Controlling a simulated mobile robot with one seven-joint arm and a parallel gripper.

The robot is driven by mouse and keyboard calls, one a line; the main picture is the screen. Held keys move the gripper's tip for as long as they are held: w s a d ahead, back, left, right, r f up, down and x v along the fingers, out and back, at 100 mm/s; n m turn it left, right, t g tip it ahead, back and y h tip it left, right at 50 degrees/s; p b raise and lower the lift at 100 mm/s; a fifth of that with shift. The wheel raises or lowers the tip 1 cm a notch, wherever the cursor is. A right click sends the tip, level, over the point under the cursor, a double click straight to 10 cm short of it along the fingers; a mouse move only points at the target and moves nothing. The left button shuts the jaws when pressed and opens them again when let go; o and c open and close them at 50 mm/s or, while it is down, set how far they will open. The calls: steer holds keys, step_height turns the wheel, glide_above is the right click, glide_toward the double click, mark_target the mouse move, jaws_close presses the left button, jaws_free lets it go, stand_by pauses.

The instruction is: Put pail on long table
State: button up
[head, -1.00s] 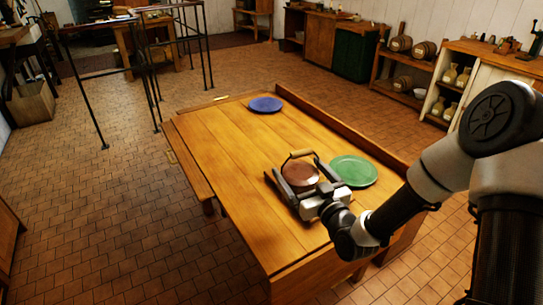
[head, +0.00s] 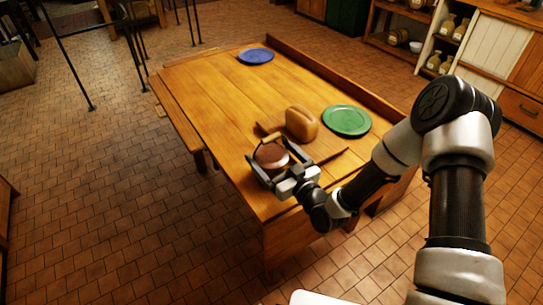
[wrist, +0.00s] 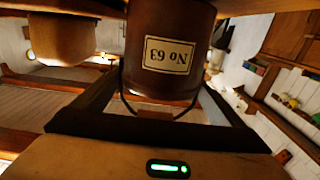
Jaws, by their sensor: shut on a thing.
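A brown pail (head: 271,157) with a light wooden handle is between the fingers of my gripper (head: 268,152), near the close left corner of the long wooden table (head: 205,105). In the wrist view the pail (wrist: 170,25) shows upside down with a "No 63" label, between the two dark fingers. My gripper is shut on it. In the head view the pail overlaps the tabletop. I cannot tell whether its base touches the wood or hangs above it.
A bread loaf (head: 302,123) on a wooden board (head: 328,152) lies just beyond the pail. A green plate (head: 346,120) is to its right, and a blue plate (head: 256,55) lies at the far end. A raised ledge (head: 340,78) runs along the right side. The table's left-middle is clear.

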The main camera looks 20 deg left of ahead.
steer(key=shift+f, duration=0.3)
steer(key=shift+f, duration=0.15)
steer(key=o, duration=1.3)
steer(key=shift+d, duration=0.1)
steer(key=v, duration=1.1)
steer(key=shift+s+d, duration=0.3)
